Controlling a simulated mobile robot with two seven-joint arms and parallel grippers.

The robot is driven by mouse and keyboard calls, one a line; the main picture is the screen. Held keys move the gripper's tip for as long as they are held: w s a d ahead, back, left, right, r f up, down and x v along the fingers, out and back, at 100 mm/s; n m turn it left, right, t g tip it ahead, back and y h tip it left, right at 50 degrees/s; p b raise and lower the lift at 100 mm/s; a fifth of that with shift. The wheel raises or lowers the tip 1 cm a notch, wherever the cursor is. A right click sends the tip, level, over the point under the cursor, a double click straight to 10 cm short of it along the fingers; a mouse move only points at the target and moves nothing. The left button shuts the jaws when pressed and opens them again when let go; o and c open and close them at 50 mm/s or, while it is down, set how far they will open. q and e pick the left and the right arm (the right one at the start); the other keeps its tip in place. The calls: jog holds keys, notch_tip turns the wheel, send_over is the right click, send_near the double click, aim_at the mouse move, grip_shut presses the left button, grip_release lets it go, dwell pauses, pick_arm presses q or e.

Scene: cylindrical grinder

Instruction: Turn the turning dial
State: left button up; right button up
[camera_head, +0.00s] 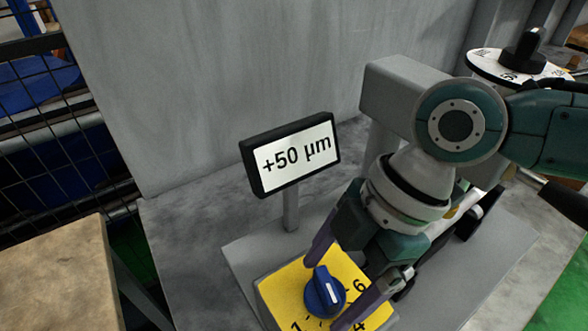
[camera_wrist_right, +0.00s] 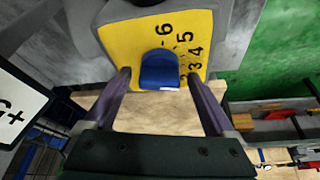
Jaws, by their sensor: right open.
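The turning dial is a round blue knob (camera_head: 325,291) with a white line. It sits on a yellow plate (camera_head: 281,288) with black numbers, low in the head view. In the right wrist view, the blue knob (camera_wrist_right: 159,69) is at the upper middle, in front of the yellow plate (camera_wrist_right: 120,40). My right gripper (camera_head: 327,290) is open, its fingers spread on either side of the knob. In the wrist view, its fingertips (camera_wrist_right: 157,76) flank the knob, with gaps showing on both sides. Contact cannot be told. My left gripper is out of view.
A display sign (camera_head: 293,155) reading "+50 µm" stands on a post behind the plate. A second black dial on a white round scale (camera_head: 510,68) is at the upper right. A grey machine wall (camera_head: 220,70) rises behind. A wooden top (camera_head: 60,270) is at the lower left.

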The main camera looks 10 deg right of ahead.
jog(key=shift+a+f, duration=0.1)
jog(key=shift+f, duration=0.1)
jog(key=shift+c, duration=0.2)
jog(key=c, duration=1.3)
jog(key=shift+s+r+m+t+p, duration=0.1)
jog(key=shift+r+m+t+p, duration=0.1)
jog(key=shift+m+p, duration=0.4)
jog(key=shift+r+m+t+p, duration=0.1)
jog(key=shift+m+t+p, duration=0.1)
jog(key=shift+m+p, duration=0.4)
jog(key=m+t+p, duration=0.1)
jog(key=m+p, duration=0.1)
jog(key=shift+f+p, duration=0.1)
jog(key=shift+p, duration=0.2)
jog(key=shift+f+m+p, duration=0.1)
jog(key=shift+m+p, duration=0.35)
jog(key=shift+m, duration=0.25)
jog(key=shift+t, duration=0.3)
jog(key=o, duration=1.3)
